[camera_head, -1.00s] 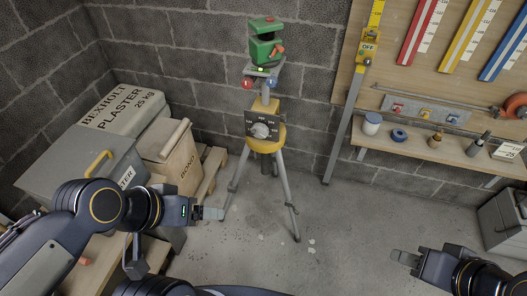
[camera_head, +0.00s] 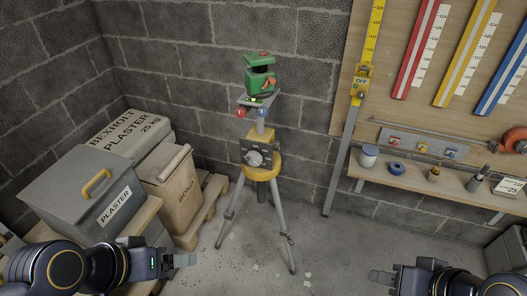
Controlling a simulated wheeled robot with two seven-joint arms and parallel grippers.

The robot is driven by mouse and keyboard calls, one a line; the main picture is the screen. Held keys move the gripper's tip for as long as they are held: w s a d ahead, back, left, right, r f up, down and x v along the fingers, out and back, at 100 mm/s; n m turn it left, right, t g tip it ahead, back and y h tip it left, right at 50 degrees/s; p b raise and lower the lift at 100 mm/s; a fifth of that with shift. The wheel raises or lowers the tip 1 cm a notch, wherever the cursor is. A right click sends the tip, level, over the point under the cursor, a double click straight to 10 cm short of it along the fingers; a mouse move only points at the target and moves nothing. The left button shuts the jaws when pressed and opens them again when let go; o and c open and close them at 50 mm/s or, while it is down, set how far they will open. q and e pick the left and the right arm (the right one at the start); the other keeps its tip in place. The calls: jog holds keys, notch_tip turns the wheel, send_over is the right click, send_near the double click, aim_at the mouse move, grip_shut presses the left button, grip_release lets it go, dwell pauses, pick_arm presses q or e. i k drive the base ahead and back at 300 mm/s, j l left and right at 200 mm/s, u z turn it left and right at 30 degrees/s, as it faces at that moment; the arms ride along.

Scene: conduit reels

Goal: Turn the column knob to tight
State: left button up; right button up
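A tripod (camera_head: 228,213) stands in front of the block wall. On its yellow column is a black plate with a round grey knob (camera_head: 255,158); its markings are too small to read. Above it, a red knob (camera_head: 240,113) and a blue knob (camera_head: 262,113) sit under the green device (camera_head: 259,78) on top. I cannot tell which of these is the column knob. My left gripper (camera_head: 184,261) is low and left of the tripod, apart from it. My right gripper (camera_head: 380,277) is low and right of it, touching nothing visible. The finger gap of each does not show.
At left are a grey plaster box (camera_head: 75,198), a plaster bag (camera_head: 132,137) and a brown bag (camera_head: 173,188) on pallets. At right, a shelf (camera_head: 415,184) holds small items below a tool board, with a yellow staff (camera_head: 362,85) leaning there. The floor around the tripod is clear.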

aim_at(277, 144)
jog(key=i+l+u, duration=0.15)
jog(key=i, duration=0.35)
jog(key=i+l+u, duration=0.1)
jog(key=i+l, duration=0.25)
jog(key=i, duration=0.15)
